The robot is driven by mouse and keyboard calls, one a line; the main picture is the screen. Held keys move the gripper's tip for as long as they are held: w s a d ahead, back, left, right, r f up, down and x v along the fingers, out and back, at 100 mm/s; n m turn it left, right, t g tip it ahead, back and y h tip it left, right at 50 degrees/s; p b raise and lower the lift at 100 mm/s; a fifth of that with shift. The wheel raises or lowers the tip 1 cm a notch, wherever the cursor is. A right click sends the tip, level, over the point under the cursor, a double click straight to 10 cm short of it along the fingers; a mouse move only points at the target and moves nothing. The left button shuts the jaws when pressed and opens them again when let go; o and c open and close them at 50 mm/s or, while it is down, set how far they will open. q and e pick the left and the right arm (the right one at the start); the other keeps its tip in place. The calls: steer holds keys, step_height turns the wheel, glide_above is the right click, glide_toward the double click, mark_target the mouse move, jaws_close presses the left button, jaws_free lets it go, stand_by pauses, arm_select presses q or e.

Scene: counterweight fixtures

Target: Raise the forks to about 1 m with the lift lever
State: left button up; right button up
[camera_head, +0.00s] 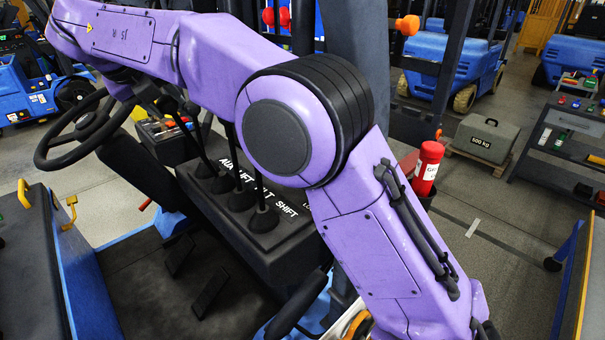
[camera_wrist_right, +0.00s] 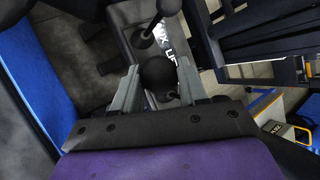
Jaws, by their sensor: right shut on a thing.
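The lever console (camera_head: 268,245) carries a row of black levers with white labels, of which AUX, LIFT and SHIFT can be read in whole or part. My right gripper (camera_head: 152,98) is above the lever row, mostly behind my purple arm in the head view. In the right wrist view its two grey fingers (camera_wrist_right: 156,88) are closed on either side of a round black lever knob (camera_wrist_right: 157,74), beside a partly hidden label starting "LIF". Another lever knob (camera_wrist_right: 169,6) stands just beyond it. The forks cannot be made out. My left gripper is not in view.
The steering wheel (camera_head: 82,133) is left of the levers. A seat (camera_head: 28,265) is at the lower left. A red extinguisher (camera_head: 428,163) stands right of my arm. A 500 kg weight (camera_head: 487,138) sits on a pallet on the right floor, beside a cart (camera_head: 560,135).

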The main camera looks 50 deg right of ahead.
steer(key=shift+r, duration=0.1)
steer(key=d, duration=0.1)
steer(key=d+r, duration=0.1)
steer(key=d, duration=0.1)
steer(key=shift+d, duration=0.2)
steer(key=shift+d+f, duration=0.1)
steer(key=shift+f, duration=0.2)
stand_by(1.3)
steer(key=shift+s+d+r, duration=0.1)
steer(key=shift+d+r, duration=0.05)
steer(key=shift+d, duration=0.55)
steer(key=shift+r, duration=0.2)
stand_by(1.4)
